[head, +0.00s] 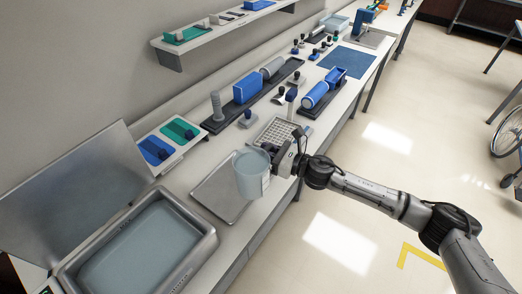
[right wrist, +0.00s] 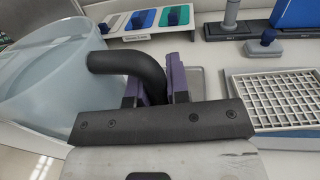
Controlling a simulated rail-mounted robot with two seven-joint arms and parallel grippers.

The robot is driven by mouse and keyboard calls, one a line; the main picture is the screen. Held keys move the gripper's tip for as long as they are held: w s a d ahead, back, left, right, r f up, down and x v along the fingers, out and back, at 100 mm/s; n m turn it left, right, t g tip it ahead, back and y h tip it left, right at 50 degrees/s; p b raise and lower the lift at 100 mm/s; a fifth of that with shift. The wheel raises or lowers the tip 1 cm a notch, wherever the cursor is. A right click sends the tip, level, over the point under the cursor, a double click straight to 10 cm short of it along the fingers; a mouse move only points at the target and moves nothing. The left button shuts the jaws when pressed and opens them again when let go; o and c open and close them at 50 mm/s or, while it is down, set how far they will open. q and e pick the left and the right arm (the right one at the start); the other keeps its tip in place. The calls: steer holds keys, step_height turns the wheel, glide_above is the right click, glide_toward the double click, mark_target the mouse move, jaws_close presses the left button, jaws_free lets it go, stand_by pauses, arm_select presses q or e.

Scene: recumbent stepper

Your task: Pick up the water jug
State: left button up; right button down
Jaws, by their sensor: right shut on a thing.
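The water jug (head: 251,176) is a pale, translucent blue vessel at the centre of the head view, over the front right part of a flat metal tray (head: 212,190). My right gripper (head: 277,156) reaches it from the right. In the right wrist view the jug (right wrist: 45,85) fills the left side, and its black curved handle (right wrist: 128,64) runs between the purple finger pads of the gripper (right wrist: 158,82), which is shut on it. I cannot tell whether the jug's base touches the tray. My left gripper is not in view.
A metal basin of water (head: 140,250) with a raised lid (head: 70,190) stands at the near left. A white grid rack (head: 278,131) sits just beyond the jug. Blue and green holders (head: 167,143) lie by the wall.

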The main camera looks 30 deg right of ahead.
steer(key=shift+s+d+r, duration=0.4)
steer(key=shift+s+r, duration=0.25)
steer(key=shift+s, duration=0.05)
steer(key=shift+s+r, duration=0.15)
steer(key=shift+s, duration=0.05)
